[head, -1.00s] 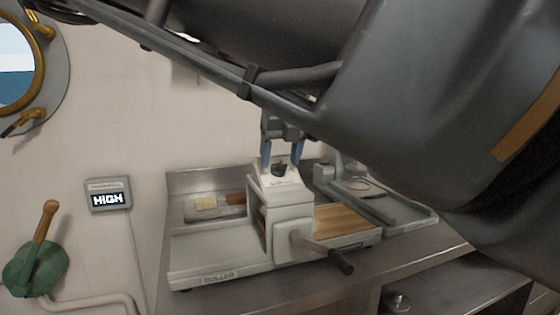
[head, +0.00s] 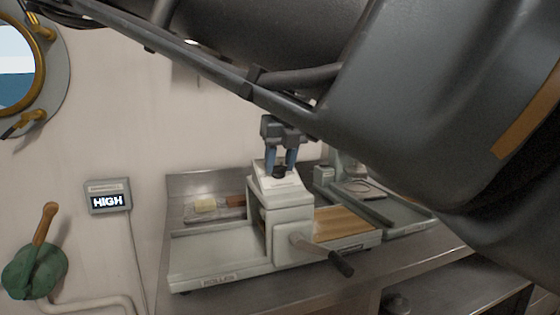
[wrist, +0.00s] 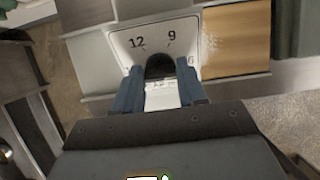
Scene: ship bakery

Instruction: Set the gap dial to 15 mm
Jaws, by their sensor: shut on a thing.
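The gap dial (head: 280,173) is a small black knob on the sloped white top of the dough roller (head: 285,215). In the wrist view the black dial (wrist: 159,66) sits between my blue fingertips, and the numbers 12 and 9 show above it on the white scale plate (wrist: 185,38), with part of a 6 at the right. My gripper (head: 280,168) points down and is shut on the dial; it also shows in the wrist view (wrist: 159,88). The fingers hide part of the scale, and I cannot read where the dial points.
A crank handle (head: 342,263) sticks out at the roller's front right. A wooden board (head: 340,222) lies on its right bed. A wall display (head: 107,200) reads HIGH. A green-based lever (head: 35,268) is at the left wall. A scale-like device (head: 345,175) stands behind.

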